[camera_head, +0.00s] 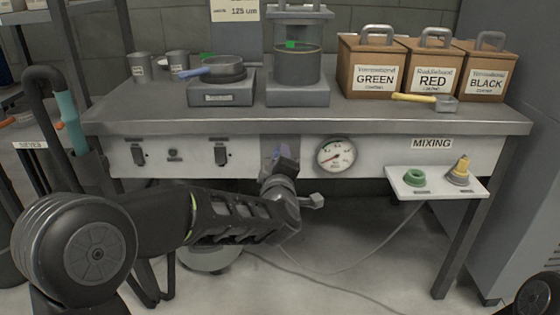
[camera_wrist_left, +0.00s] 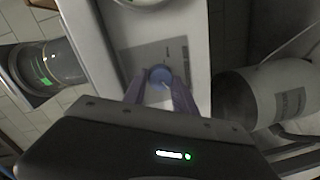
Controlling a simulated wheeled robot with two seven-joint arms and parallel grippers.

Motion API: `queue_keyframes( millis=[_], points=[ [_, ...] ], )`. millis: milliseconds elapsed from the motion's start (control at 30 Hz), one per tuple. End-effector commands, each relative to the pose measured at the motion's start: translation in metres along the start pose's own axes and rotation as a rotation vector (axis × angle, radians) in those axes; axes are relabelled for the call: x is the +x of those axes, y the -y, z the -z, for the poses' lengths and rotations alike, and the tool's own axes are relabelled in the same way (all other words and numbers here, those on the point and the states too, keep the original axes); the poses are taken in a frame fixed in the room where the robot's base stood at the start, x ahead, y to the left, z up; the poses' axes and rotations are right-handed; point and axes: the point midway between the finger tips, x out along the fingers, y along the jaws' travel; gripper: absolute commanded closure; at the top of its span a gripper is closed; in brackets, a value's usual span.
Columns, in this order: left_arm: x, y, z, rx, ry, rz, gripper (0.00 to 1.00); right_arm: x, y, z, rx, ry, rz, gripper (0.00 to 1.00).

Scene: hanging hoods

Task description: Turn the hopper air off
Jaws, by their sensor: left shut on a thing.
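A round blue knob (camera_wrist_left: 159,75) sits on a grey plate (camera_wrist_left: 146,58) on the bench's front panel, in the left wrist view. My left gripper (camera_wrist_left: 160,88) has its two purple fingers shut on the knob, one on each side. In the head view my left gripper (camera_head: 282,152) is at the panel, just left of the round gauge (camera_head: 336,156). The knob is mostly hidden there behind the gripper. The gauge's red needle points to the lower left. My right gripper is not in view.
Two dark switches (camera_head: 138,153) (camera_head: 221,154) are left on the panel. A small white shelf (camera_head: 425,188) with a green ring (camera_head: 414,178) and a yellow-topped fitting (camera_head: 460,169) juts out at right. A hopper (camera_head: 297,65) and labelled boxes (camera_head: 376,66) stand on the bench (camera_head: 365,110).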

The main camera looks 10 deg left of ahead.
Motion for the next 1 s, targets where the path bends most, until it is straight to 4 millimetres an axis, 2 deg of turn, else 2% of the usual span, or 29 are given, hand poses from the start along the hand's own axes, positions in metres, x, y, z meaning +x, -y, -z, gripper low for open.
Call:
queue_keyframes(
  millis=[167,200,433,767,867,1000],
  points=[
    [0.000,0.001,-0.001,-0.001,0.002,0.003,1.00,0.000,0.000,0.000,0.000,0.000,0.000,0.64],
    [0.000,0.001,-0.001,-0.001,0.002,0.003,0.64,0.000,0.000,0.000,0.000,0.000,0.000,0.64],
    [0.000,0.001,-0.001,0.001,0.001,0.001,0.45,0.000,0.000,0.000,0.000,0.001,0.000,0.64],
    [-0.004,0.000,0.000,0.001,0.001,0.001,0.45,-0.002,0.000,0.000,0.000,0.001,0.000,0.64],
    [-0.013,-0.002,0.000,0.000,0.001,0.000,0.45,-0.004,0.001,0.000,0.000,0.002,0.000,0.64],
    [-0.034,-0.003,0.000,0.001,0.002,0.000,0.45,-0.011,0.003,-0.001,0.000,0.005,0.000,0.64]
  ],
)
